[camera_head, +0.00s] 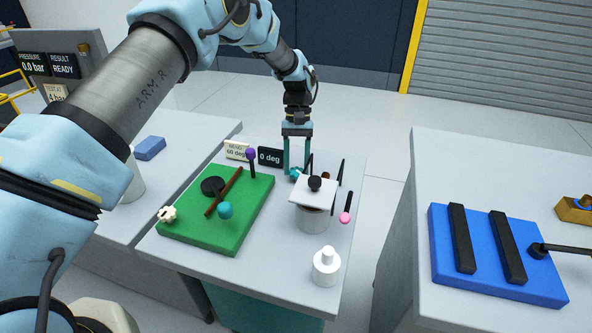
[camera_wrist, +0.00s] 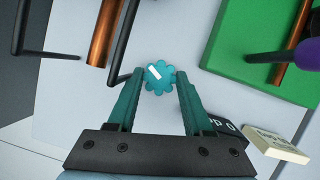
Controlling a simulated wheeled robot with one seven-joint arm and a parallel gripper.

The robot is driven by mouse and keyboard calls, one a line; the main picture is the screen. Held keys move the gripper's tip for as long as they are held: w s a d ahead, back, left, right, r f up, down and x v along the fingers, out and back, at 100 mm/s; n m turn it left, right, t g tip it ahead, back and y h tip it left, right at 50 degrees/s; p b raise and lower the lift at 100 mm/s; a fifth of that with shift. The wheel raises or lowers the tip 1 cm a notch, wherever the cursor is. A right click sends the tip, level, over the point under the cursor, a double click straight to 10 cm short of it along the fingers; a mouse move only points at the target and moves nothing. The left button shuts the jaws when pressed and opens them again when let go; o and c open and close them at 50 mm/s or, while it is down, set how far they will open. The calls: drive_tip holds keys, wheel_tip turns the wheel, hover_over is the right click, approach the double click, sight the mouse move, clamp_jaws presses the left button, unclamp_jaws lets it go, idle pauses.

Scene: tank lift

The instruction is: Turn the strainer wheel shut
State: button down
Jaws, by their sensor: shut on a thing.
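The strainer wheel (camera_wrist: 159,77) is a small teal scalloped knob with a white mark that points to the upper left in the wrist view. In the head view the wheel (camera_head: 295,173) is small and partly hidden at the fingertips. My gripper (camera_wrist: 161,82) has one teal finger on either side of the wheel and is shut on it. In the head view my gripper (camera_head: 297,170) reaches straight down to the bench behind the white square lid. A black display (camera_head: 270,157) beside it reads 0 deg, and a cream card (camera_head: 237,150) reads 60 deg.
A grey pot (camera_head: 313,219) with a white lid (camera_head: 318,191) stands close in front of my gripper, with thin black rods around it. A green board (camera_head: 225,231) with ball-topped levers lies left. A white bottle (camera_head: 326,266) stands at the front. A gap separates the right bench (camera_head: 430,180).

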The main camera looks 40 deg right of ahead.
drive_tip(key=m+t+b, duration=0.1)
drive_tip(key=m, duration=0.1)
drive_tip(key=m+t+y, duration=0.1)
drive_tip(key=m, duration=0.2)
drive_tip(key=shift+s+d+m+b, duration=0.1)
drive_tip(key=shift+s+m+b, duration=0.05)
drive_tip(key=shift+m+b, duration=0.2)
drive_tip(key=m+t, duration=0.1)
drive_tip(key=m, duration=0.1)
drive_tip(key=m+t, duration=0.1)
drive_tip(key=m, duration=0.2)
drive_tip(key=shift+s+m+b, duration=0.15)
drive_tip(key=shift+m+b, duration=0.2)
drive_tip(key=shift+b, duration=0.05)
drive_tip(key=shift+c, duration=1.5)
unclamp_jaws()
drive_tip(key=b+v, duration=0.2)
drive_tip(key=v, duration=0.8)
drive_tip(key=shift+s+d+r, duration=0.2)
drive_tip(key=shift+r, duration=0.15)
